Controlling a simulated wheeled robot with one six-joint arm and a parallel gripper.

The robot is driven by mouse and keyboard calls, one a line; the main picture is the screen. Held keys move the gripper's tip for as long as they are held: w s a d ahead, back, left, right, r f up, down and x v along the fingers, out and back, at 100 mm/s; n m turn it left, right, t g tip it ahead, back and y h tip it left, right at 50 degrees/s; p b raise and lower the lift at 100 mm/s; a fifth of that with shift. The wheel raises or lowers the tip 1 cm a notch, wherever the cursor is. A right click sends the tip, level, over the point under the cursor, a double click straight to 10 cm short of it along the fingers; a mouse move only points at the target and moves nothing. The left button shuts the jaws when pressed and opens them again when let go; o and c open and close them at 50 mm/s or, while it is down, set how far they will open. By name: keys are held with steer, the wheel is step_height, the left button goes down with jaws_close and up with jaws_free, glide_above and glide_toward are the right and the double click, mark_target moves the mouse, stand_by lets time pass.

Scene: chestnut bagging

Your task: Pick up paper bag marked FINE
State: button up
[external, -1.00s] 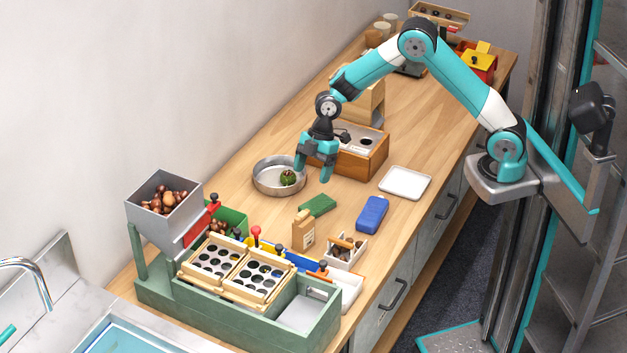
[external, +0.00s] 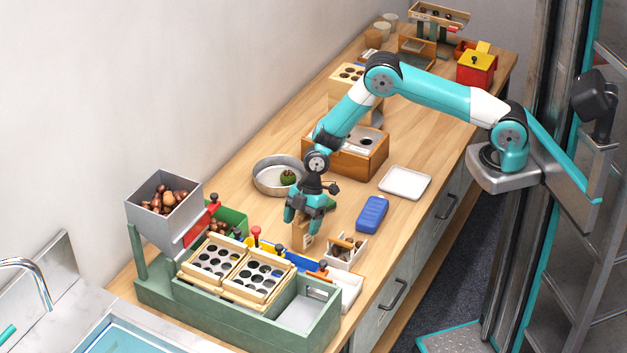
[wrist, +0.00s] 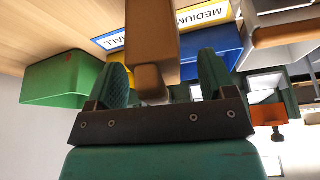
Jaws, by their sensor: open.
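The small brown paper bag (external: 301,239) stands upright on the wooden counter, just behind the green sorting machine. My gripper (external: 306,226) is above it, pointing down, and covers its top in the external view. In the wrist view the bag (wrist: 152,38) shows between the two open teal fingers of my gripper (wrist: 164,64), with a gap on each side.
The sorting machine (external: 178,290) with its hopper and hole trays is close in front. A small divided crate (external: 346,252) and a blue block (external: 372,214) stand to the right. A metal pan (external: 262,187) is behind left. A white tray (external: 405,183) lies farther right.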

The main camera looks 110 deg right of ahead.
steer(key=c, duration=1.1)
